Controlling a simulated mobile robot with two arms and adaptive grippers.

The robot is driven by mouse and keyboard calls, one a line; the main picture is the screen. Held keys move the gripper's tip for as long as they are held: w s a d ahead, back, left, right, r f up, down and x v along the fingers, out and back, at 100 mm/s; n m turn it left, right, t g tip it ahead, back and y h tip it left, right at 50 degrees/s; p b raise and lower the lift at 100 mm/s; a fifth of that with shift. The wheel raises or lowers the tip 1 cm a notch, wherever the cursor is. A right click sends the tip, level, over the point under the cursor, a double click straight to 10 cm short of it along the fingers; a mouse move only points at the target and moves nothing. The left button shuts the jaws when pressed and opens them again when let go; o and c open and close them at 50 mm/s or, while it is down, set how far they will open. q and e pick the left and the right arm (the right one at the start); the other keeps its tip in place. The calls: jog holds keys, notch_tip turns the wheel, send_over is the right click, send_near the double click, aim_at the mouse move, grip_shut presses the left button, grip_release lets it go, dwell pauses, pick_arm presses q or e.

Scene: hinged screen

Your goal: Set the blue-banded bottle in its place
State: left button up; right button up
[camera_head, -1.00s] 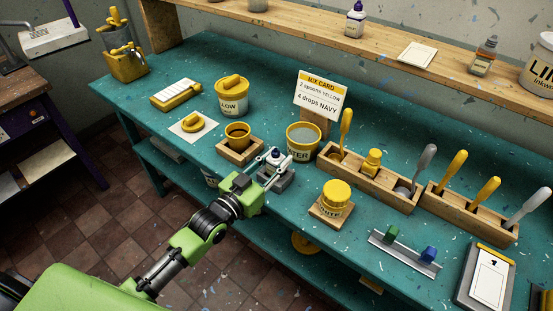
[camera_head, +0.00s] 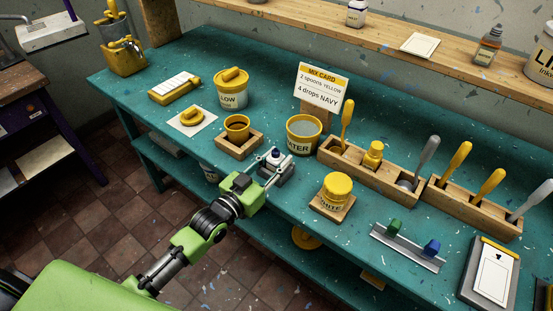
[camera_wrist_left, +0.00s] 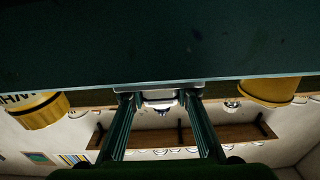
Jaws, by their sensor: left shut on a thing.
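My left gripper (camera_head: 271,161) is shut on a small white bottle with a dark top (camera_head: 275,155), which stands upright between the fingers. In the left wrist view the bottle (camera_wrist_left: 160,98) also shows between the two fingers, and its band cannot be made out. It is at a small grey holder (camera_head: 278,173) at the table's front edge. The fingers hide its base, so I cannot tell whether it is seated in the holder. My right gripper is not in view.
The water pot (camera_head: 303,135) stands just behind the holder. A brown pot in a wooden tray (camera_head: 239,146) is to its left, and the white paint jar (camera_head: 336,191) to its right. Another bottle (camera_head: 356,13) stands on the shelf. A mix card (camera_head: 321,85) stands behind.

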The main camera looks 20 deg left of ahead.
pick_arm(q)
jog(key=o, duration=1.2)
jog(key=v, duration=1.2)
jog(key=shift+d, duration=0.1)
